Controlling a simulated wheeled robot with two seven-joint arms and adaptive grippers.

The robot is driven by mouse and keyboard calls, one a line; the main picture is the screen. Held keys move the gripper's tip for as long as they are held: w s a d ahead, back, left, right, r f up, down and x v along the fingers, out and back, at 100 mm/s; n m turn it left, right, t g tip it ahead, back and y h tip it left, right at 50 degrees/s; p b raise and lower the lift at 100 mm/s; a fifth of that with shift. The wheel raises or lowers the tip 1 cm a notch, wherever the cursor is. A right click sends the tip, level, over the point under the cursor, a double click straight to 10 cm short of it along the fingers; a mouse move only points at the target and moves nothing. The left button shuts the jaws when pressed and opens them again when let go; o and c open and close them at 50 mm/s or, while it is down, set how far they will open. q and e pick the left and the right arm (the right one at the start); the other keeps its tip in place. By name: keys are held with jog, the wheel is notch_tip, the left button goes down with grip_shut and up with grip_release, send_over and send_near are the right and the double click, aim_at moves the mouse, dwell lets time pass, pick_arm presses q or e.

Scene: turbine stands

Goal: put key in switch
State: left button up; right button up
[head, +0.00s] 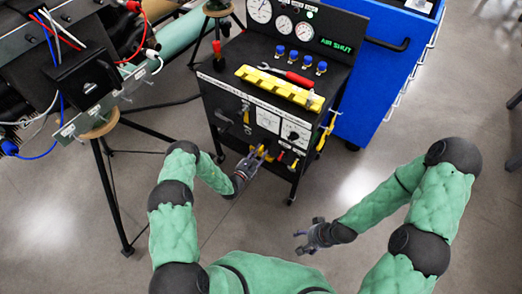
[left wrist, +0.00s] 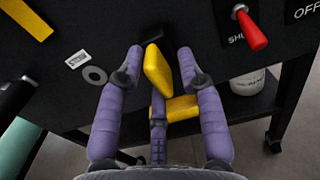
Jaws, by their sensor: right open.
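My left gripper (head: 247,165) is at the lower front of the black panel stand (head: 222,100), by small yellow parts (head: 263,152). In the left wrist view its purple fingers (left wrist: 160,62) stand on both sides of a yellow piece (left wrist: 157,70), which reaches up to a dark part on the black panel. A second yellow piece (left wrist: 182,107) shows lower, between the fingers. I cannot tell which piece is the key, or whether the fingers grip it. A clear switch slot is not visible. My right gripper (head: 310,236) is open and empty above the floor.
A red toggle switch (left wrist: 250,30) is right of the fingers. A white container (left wrist: 247,84) stands on a lower shelf. A yellow tray (head: 280,90) with a red-handled tool lies on the stand. A blue cabinet (head: 375,65) is behind right, and a tripod (head: 105,190) stands left.

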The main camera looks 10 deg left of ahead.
pick_arm(q)
grip_shut()
jog(key=shift+s+f, duration=0.1)
jog(key=shift+d, duration=0.1)
jog(key=shift+s+a, duration=0.3)
jog(key=shift+s, duration=0.2)
jog(key=shift+p+v, duration=0.5)
jog(key=shift+v, duration=0.35)
